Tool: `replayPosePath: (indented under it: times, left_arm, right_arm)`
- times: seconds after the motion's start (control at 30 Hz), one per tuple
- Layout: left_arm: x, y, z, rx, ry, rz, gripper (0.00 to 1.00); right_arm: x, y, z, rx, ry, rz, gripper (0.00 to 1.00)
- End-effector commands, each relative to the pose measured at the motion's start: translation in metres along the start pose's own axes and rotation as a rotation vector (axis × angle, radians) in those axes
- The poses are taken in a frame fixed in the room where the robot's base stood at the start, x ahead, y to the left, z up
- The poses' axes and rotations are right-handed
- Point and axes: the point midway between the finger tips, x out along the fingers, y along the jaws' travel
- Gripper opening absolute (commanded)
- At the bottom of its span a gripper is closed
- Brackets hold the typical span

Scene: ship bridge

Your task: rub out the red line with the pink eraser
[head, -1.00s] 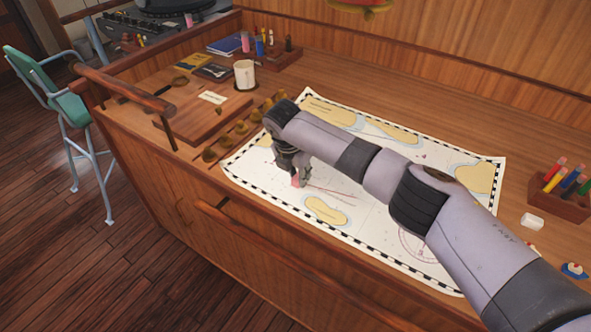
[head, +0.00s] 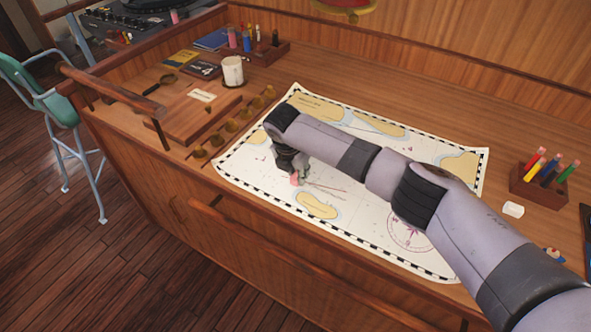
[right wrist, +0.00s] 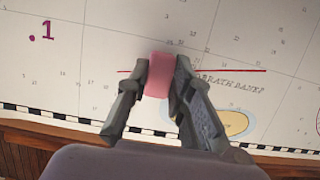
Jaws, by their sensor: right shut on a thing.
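The pink eraser (right wrist: 159,75) is between the fingers of my right gripper (right wrist: 158,80), which is shut on it. In the head view the right gripper (head: 299,172) reaches down over the chart (head: 365,165), with the eraser (head: 295,181) low at the chart. The red line (right wrist: 235,71) shows on both sides of the eraser in the right wrist view, longer on the right; the eraser hides the part between. In the head view the line (head: 325,187) runs right from the gripper. Whether the eraser touches the paper is hard to tell. My left gripper is out of view.
A white mug (head: 232,71), a wooden board (head: 198,118) and several brownish round pieces in a row (head: 232,126) lie left of the chart. A wooden rail edges the desk.

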Motion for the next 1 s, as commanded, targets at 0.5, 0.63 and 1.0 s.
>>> replayPosePath:
  times: [0.5, 0.63, 1.0]
  left_arm:
    - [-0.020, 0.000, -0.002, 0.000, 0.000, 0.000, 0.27]
    - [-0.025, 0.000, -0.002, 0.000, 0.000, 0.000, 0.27]
    - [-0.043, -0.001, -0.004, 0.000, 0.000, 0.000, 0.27]
  right_arm:
    - [0.002, -0.019, 0.005, 0.001, 0.000, -0.004, 0.00]
    - [0.000, -0.023, 0.006, 0.001, 0.001, -0.004, 0.00]
    - [0.003, -0.042, 0.009, 0.002, 0.001, -0.005, 0.00]
